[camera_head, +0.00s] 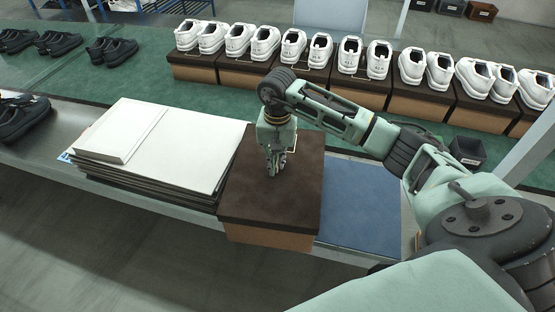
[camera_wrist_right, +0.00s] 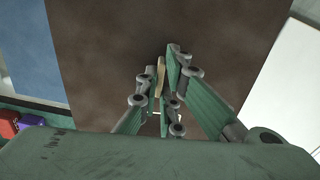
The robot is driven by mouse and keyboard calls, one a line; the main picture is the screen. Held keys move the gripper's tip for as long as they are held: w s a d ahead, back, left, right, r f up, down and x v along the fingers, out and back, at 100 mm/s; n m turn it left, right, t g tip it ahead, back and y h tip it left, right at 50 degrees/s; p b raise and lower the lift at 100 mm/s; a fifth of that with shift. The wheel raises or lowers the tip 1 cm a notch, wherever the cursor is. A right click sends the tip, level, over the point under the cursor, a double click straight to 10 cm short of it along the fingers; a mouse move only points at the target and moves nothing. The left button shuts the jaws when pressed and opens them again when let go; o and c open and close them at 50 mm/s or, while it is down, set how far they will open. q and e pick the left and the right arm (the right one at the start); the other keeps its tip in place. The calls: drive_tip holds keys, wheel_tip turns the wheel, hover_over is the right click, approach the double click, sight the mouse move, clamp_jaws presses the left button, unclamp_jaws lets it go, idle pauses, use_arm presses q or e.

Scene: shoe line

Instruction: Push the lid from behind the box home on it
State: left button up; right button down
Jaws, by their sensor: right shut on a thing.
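The box (camera_head: 268,237) stands at the front edge of the table, with its tan front face showing below a dark brown lid (camera_head: 245,195). The lid lies over the box top and looks about level; whether it is fully seated at the back cannot be told. My right gripper (camera_head: 277,172) points down at the lid's upper middle, its fingers close together. In the right wrist view the gripper (camera_wrist_right: 167,68) is over the brown lid (camera_wrist_right: 110,45), with a thin tan strip (camera_wrist_right: 161,75) between its fingers. What the strip belongs to is unclear. My left gripper is not in view.
A stack of flat card sheets (camera_head: 190,140) lies left of the box. A blue mat (camera_head: 360,205) lies to its right. Behind, white shoes (camera_head: 293,48) stand on boxes in a row. A small dark bin (camera_head: 467,150) is at the right.

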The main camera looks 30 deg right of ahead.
drive_tip(key=shift+f+b, duration=1.2)
drive_tip(key=shift+f, duration=0.15)
drive_tip(key=c, duration=1.8)
unclamp_jaws()
drive_tip(key=shift+c, duration=0.2)
drive_tip(key=shift+r, duration=0.1)
